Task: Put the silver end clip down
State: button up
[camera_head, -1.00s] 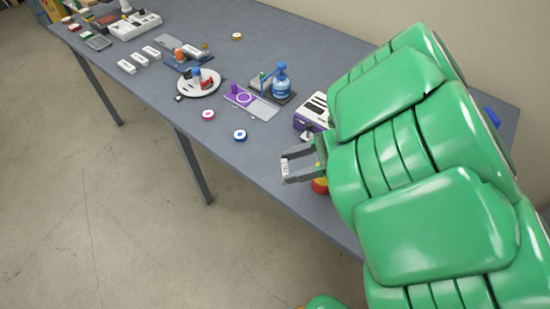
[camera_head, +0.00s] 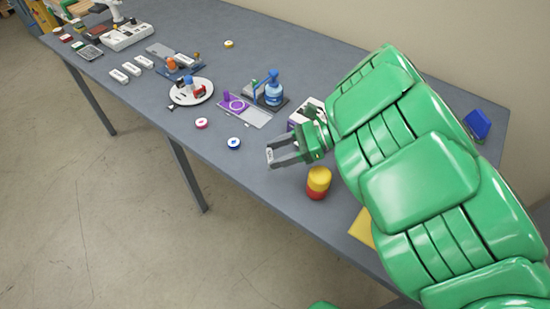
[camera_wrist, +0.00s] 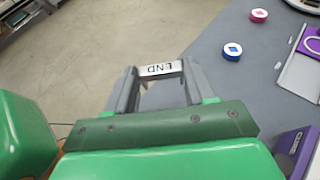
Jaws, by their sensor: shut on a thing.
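My gripper (camera_head: 270,154) is shut on the silver end clip (camera_wrist: 160,69), a small bar lettered END held across between the two fingertips. In the wrist view the clip spans the gap between the fingers, with floor and the table's edge behind it. In the head view the gripper is over the front part of the grey table (camera_head: 262,195), and the clip shows as a small pale piece at the fingertips (camera_head: 269,155). The clip looks held above the surface; its exact height cannot be told.
A red and yellow cylinder (camera_head: 318,183) stands just right of the gripper. A blue-marked disc (camera_head: 234,143) and a red-marked disc (camera_head: 201,123) lie to its left. A white and purple machine (camera_head: 306,112) is behind it, partly hidden. The tabletop between the discs and front edge is bare.

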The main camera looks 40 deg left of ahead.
jog(key=shift+w+a+f, duration=0.45)
jog(key=shift+a+f, duration=0.15)
jog(key=shift+f, duration=0.3)
jog(key=shift+w+a+f, duration=0.45)
jog(key=shift+a+f, duration=0.1)
jog(key=shift+f, duration=0.35)
jog(key=shift+w+a+f, duration=0.45)
jog(key=shift+a+f, duration=0.15)
jog(key=shift+f, duration=0.3)
jog(key=shift+w+f, duration=0.1)
jog(key=shift+f, duration=1.45)
jog(key=shift+f, duration=0.1)
jog(key=o, duration=0.7)
jog(key=shift+o, duration=0.2)
jog(key=shift+v, duration=6)
jog(key=shift+o, duration=0.4)
